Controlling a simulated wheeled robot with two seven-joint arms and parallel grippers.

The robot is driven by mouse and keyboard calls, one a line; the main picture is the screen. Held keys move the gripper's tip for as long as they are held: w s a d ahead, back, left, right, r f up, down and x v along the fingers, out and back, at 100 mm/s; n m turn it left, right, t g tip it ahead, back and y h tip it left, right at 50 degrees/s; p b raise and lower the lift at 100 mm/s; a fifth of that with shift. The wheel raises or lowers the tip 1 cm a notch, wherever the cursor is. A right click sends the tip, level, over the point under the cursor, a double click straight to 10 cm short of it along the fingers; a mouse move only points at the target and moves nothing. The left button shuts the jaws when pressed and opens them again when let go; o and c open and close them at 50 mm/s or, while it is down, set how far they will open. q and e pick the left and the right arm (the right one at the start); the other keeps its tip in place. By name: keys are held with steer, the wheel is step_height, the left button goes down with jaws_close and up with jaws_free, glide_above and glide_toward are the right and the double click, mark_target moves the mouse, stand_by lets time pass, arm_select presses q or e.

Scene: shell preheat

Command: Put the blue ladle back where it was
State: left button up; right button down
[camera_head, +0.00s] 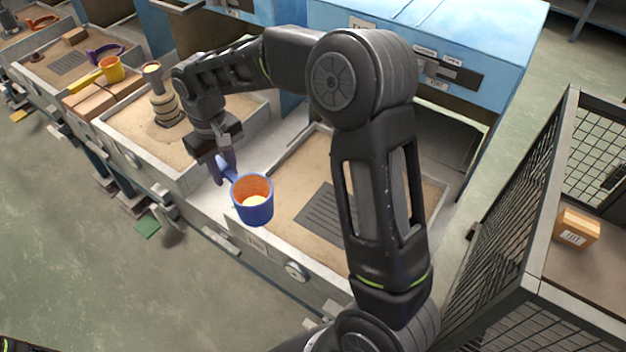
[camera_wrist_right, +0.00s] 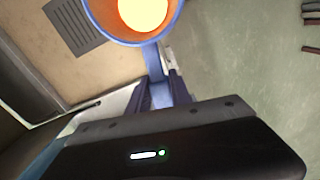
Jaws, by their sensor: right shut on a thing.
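The blue ladle (camera_head: 254,209) has a round cup with an orange inside and a bright glowing pool in it. My right gripper (camera_head: 222,172) is shut on its handle. The cup hangs upright over the light ledge between two sand trays. In the right wrist view the ladle's cup (camera_wrist_right: 135,39) shows at the top, and its handle runs down between the fingers of my right gripper (camera_wrist_right: 164,92). My left gripper is not seen.
The right tray (camera_head: 299,262) holds a dark slotted plate (camera_head: 330,214). The left tray (camera_head: 131,155) holds a stacked tan mould (camera_head: 167,107). A yellow ladle (camera_head: 110,70) and a purple ladle (camera_head: 104,52) lie farther left. A mesh cage with a box (camera_head: 574,232) stands at the right.

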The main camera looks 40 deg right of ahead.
steer(key=d+f+n+b, duration=0.4)
steer(key=d+n, duration=0.4)
steer(key=n, duration=0.2)
steer(key=s+d+f+n+b, duration=0.1)
steer(key=d+f+n+b, duration=0.4)
steer(key=d+n, duration=0.4)
steer(key=shift+s+n+b, duration=0.15)
steer(key=shift+n+b, duration=0.35)
steer(key=shift+b, duration=0.05)
steer(key=shift+a, duration=0.1)
step_height(320, 180, down, 6)
steer(key=shift+f, duration=0.2)
step_height(320, 180, down, 3)
steer(key=shift+f+p, duration=0.1)
steer(key=shift+p, duration=0.2)
steer(key=shift+f, duration=0.2)
